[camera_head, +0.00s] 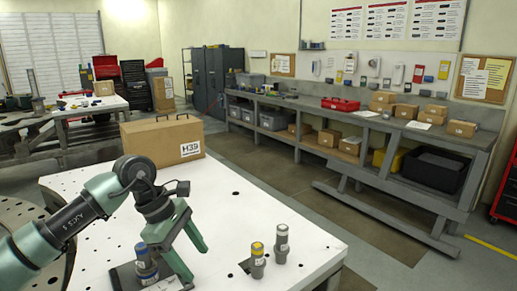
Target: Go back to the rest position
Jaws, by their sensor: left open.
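My left gripper (197,265) hangs over the white table (325,250) with its two green fingers apart and nothing seen between them. A blue-topped grey cylinder (147,270) stands upright on a dark plate (122,278), just left of the fingers in the picture. A yellow-topped grey cylinder (257,262) and a grey cylinder with a pale band (282,244) stand upright on the table, right of the gripper and apart from it. My right gripper is not in view.
A brown case marked H39 (150,143) stands at the table's back edge. A round holed metal plate (22,212) is at the left, partly behind my arm. The table's middle is mostly clear. A long workbench (400,135) with boxes lines the right wall.

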